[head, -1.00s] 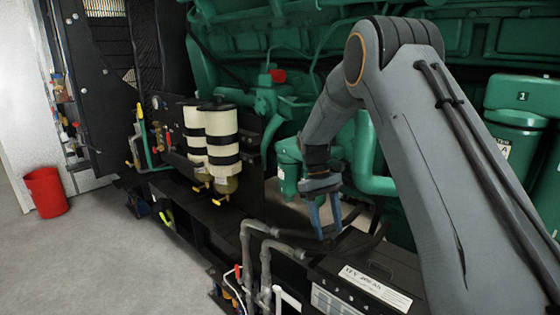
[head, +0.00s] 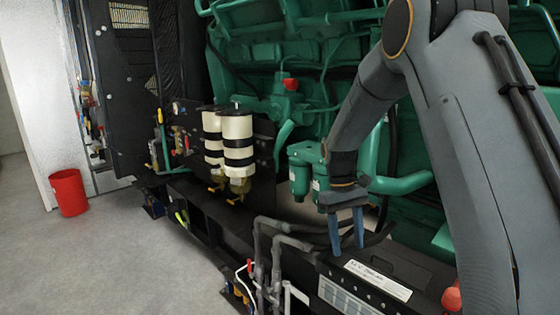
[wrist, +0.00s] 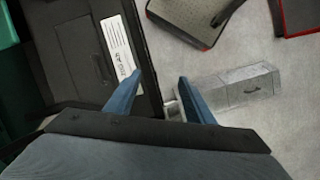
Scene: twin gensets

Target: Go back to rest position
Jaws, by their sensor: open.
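My gripper (head: 347,232) hangs pointing down at the end of my grey arm, beside the green engine (head: 340,60). Its two blue fingers are apart with nothing between them. In the head view it is just above and behind the black battery box (head: 388,268) with a white label. The wrist view also shows my gripper (wrist: 160,88) open, with the battery's white label (wrist: 117,45) left of the fingers and grey floor to the right.
Two cream filter canisters (head: 237,140) with black bands stand left of my gripper. Grey pipes (head: 275,250) rise in front of the battery. A red bucket (head: 68,193) stands on open floor at far left. The wrist view shows a grey box (wrist: 238,86) on the floor.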

